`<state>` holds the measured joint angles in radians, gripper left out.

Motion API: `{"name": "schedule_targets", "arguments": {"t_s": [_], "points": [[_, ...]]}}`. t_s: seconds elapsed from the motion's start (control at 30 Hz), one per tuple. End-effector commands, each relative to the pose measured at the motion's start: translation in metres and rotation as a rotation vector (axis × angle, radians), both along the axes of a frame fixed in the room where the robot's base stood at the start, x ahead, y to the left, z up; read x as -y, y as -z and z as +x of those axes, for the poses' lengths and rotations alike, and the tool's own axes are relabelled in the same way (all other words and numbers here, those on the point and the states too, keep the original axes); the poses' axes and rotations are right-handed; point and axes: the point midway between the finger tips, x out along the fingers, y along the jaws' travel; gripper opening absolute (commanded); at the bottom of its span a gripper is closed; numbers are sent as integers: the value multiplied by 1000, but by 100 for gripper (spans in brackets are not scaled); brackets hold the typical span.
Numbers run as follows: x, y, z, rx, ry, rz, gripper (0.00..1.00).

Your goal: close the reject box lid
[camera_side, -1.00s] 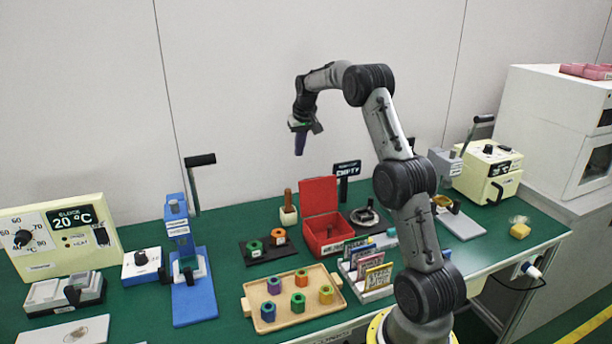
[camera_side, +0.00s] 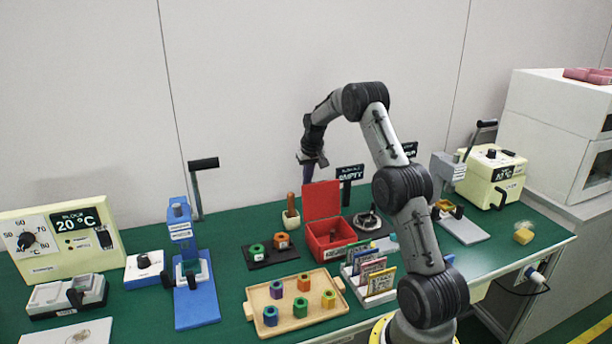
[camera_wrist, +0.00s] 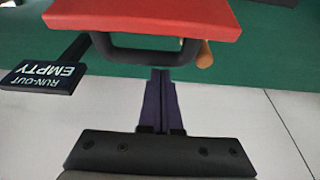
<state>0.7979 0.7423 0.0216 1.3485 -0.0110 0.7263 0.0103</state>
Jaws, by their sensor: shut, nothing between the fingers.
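The red reject box (camera_side: 330,250) stands on the green bench with its red lid (camera_side: 321,201) open and raised at the back. My gripper (camera_side: 308,173) is above and behind the lid's top edge, with its dark purple fingers shut and empty. In the wrist view the lid (camera_wrist: 145,15) fills the top, with a black handle (camera_wrist: 145,52) on its back face. My fingertips (camera_wrist: 160,75) point at the handle and look close to it. I cannot tell whether they touch it.
The black EMPTY sign (camera_side: 350,173) stands just right of the lid; it also shows in the wrist view (camera_wrist: 42,77). A wooden-handled tool in a white holder (camera_side: 291,215) stands left of the box. A wooden tray (camera_side: 262,295) of colored nuts is in front.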

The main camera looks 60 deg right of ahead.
Motion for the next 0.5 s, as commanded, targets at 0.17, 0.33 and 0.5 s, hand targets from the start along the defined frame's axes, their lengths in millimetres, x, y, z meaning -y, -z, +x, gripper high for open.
{"name": "schedule_targets", "arguments": {"t_s": [0.17,0.33,0.5], "points": [[-8,-5,-8,1,0,-1,0],[-10,-6,-10,1,0,-1,0],[-10,-6,-10,1,0,-1,0]]}}
